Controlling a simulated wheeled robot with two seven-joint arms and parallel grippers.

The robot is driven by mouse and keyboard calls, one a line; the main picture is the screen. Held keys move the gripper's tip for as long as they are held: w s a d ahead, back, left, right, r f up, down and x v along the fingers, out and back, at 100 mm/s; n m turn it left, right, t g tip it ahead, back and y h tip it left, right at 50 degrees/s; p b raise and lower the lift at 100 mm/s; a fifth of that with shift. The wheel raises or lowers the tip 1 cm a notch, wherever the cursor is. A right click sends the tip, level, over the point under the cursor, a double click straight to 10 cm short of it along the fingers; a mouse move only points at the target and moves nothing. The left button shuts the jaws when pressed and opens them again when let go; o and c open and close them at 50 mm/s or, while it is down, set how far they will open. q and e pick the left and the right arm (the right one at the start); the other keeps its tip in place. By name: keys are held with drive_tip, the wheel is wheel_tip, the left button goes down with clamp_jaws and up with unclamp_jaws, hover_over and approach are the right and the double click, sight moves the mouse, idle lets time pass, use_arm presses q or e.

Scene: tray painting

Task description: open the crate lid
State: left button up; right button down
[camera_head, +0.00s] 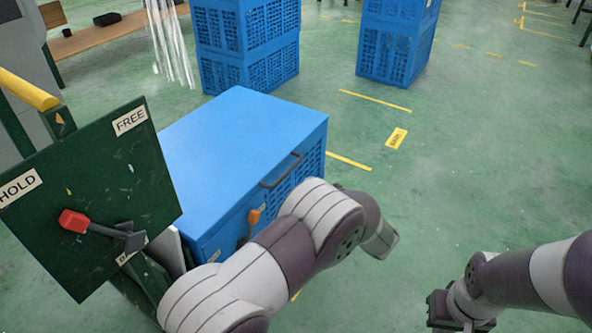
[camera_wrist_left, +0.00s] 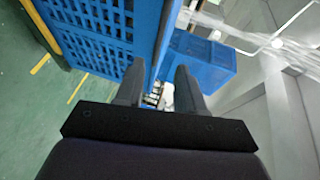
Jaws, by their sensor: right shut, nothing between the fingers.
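The blue crate has a flat blue lid (camera_head: 245,130) that lies closed on it. A dark bar handle (camera_head: 282,172) is at the lid's front edge, and an orange latch (camera_head: 253,217) is on the crate's front wall (camera_head: 210,245). My left arm reaches across in front of the crate; its fingers are hard to make out in the head view. In the left wrist view, my left gripper (camera_wrist_left: 158,78) is open, its fingers apart beside the crate's slotted wall (camera_wrist_left: 100,30). I see no handle between them. My right gripper (camera_head: 460,312) is shut and empty, low at the right.
A green board (camera_head: 110,180) marked HOLD and FREE, with a red-tipped lever (camera_head: 73,220), stands left of the crate. Stacked blue crates (camera_head: 245,45) (camera_head: 395,45) stand behind. Clear strips (camera_head: 170,45) hang at the back left. The green floor at right is free.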

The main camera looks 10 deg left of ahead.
sight(289, 172)
use_arm(q)
drive_tip(key=b+x, duration=0.2)
drive_tip(key=x, duration=0.2)
drive_tip(key=b+x, duration=0.3)
drive_tip(key=x, duration=0.1)
drive_tip(key=b+x, duration=0.3)
drive_tip(key=x, duration=0.1)
drive_tip(key=shift+f, duration=0.35)
drive_tip(key=shift+w+a+r, duration=0.2)
drive_tip(key=shift+a, duration=0.05)
